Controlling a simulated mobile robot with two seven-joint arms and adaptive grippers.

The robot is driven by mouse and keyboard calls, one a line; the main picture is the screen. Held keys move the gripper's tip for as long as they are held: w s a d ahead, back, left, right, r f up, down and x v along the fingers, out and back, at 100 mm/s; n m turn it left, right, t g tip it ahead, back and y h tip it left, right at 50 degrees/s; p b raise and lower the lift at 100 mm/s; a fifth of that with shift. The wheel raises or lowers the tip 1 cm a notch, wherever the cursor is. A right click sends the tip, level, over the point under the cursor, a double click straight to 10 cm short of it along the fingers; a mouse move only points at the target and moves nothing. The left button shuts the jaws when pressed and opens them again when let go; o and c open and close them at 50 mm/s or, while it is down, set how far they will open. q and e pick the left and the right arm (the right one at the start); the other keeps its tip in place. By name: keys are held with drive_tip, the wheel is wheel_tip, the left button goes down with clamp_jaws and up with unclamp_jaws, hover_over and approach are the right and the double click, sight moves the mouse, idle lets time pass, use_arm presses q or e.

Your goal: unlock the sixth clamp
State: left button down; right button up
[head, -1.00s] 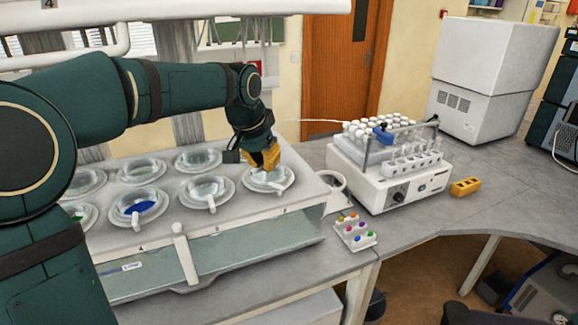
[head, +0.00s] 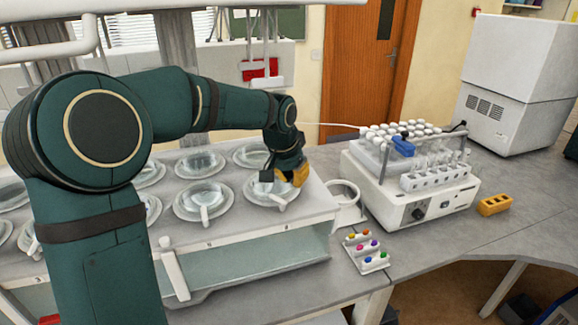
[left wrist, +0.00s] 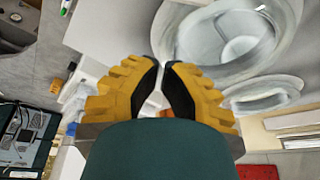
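The sixth clamp, whose exact part I cannot make out, appears to belong to the front-right round vessel (head: 262,194), a clear dish in a pale ring with a short handle at its front. My left gripper (head: 297,180), with yellow fingers, is just above the right side of this vessel and covers part of its rim; contact cannot be told. A round vessel (left wrist: 235,40) fills the upper right there. My right gripper is not in view.
Several similar vessels stand left and behind, one at the front (head: 202,196). A white ring (head: 349,197) and a shaker with vials (head: 415,195) stand to the right. A rack with coloured caps (head: 367,250) and a yellow block (head: 495,205) lie on the bench.

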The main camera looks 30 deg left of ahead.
use_arm(q)
drive_tip(key=shift+x, duration=0.8)
drive_tip(key=shift+s+a, duration=0.15)
drive_tip(key=shift+s, duration=1.9)
